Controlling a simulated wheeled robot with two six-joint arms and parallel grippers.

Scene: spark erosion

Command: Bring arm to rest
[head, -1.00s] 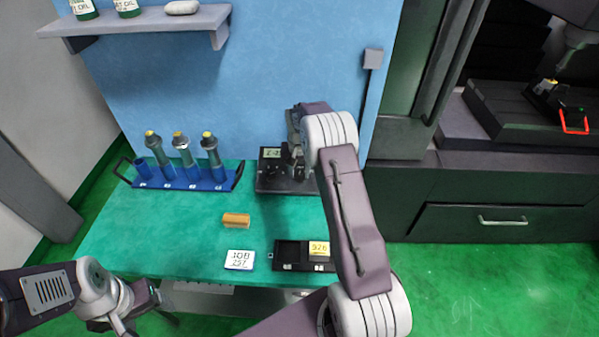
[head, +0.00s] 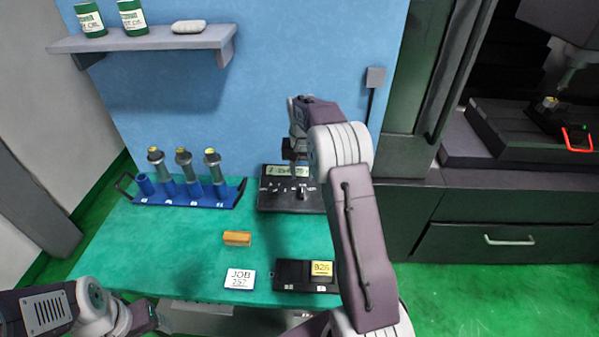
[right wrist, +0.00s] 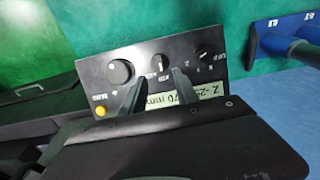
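My right gripper (head: 294,156) hangs above the back of a black control box (head: 286,200), in front of the blue wall. In the right wrist view its two dark fingers (right wrist: 155,93) are spread apart with nothing between them. The control box (right wrist: 150,70) lies beyond them, with knobs, a yellow button and a display reading a Z value in mm; part of it is hidden by the gripper body. My left gripper (head: 150,318) is low at the front left, off the table's front edge; its fingers are too small to judge.
A shelf (head: 150,40) hangs above. Dark machinery (head: 480,220) stands at right.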

